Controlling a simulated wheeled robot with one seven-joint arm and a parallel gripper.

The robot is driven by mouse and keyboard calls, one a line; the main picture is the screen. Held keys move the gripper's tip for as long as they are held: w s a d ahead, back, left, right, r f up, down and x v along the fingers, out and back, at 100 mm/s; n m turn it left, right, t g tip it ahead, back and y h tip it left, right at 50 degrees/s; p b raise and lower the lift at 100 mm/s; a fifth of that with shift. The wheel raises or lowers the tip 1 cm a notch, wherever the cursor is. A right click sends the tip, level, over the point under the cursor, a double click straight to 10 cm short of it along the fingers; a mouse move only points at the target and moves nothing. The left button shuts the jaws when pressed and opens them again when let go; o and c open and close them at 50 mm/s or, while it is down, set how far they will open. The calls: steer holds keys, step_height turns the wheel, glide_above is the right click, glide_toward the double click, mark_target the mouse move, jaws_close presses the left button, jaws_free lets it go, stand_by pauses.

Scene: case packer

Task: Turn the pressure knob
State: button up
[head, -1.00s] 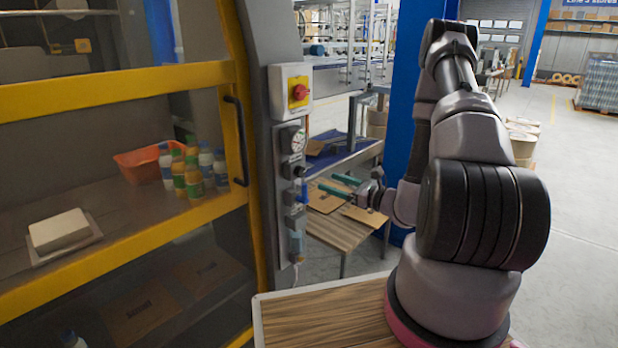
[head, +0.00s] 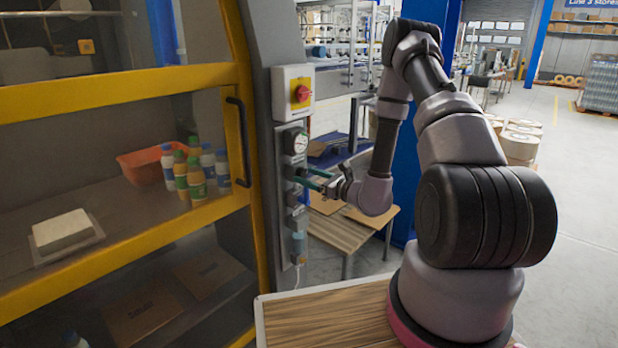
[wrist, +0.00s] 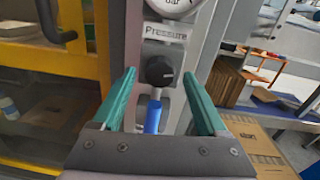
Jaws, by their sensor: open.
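The pressure knob (wrist: 159,71) is a round black knob on the grey panel, under a label reading "Pressure" (wrist: 165,33). In the wrist view it sits between and beyond the tips of my gripper's two green fingers, with a gap to each side. A blue part (wrist: 153,117) hangs below the knob. The pressure gauge (head: 295,142) is above it; only its lower edge shows in the wrist view. My gripper (head: 309,179) is open and empty in front of the panel at knob height. In the head view the fingers hide the knob, and I cannot tell whether they touch it.
A red knob switch on a yellow plate (head: 300,94) is above the gauge. The yellow-framed machine door (head: 246,110) with a black handle (head: 238,142) is left of the panel. A wooden table (head: 340,236) stands behind my gripper. A wood-topped surface (head: 330,318) is below my arm.

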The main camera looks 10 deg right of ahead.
jaws_close()
steer(key=m, duration=0.5)
steer(key=shift+m, duration=0.3)
steer(key=m, duration=0.4)
steer(key=shift+s+a+m, duration=0.1)
steer(key=shift+m, duration=0.3)
stand_by(0.5)
jaws_free()
